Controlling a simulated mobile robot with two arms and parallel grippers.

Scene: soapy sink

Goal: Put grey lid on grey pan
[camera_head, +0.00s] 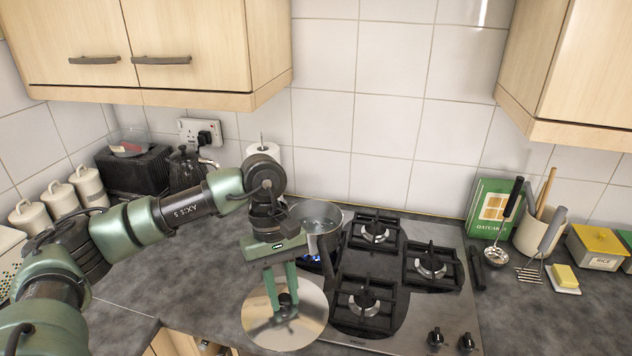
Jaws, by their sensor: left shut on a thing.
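The grey lid (258,322) is a round, shiny disc at the front edge of the counter, left of the hob's front. My left gripper (284,297) points down over the lid and is shut on its dark knob. Whether the lid touches the counter or is held above it, I cannot tell. The grey pan (320,218) stands on the back left burner, behind my gripper. Its inside shows from above with no lid on it; my gripper and wrist hide part of its left side. My right gripper is not in view.
The gas hob (388,320) has bare black grates, and a blue flame shows below the pan. A paper roll (264,152) stands behind my wrist. A kettle (185,170) and canisters (60,199) are at left. Wall cupboards hang above.

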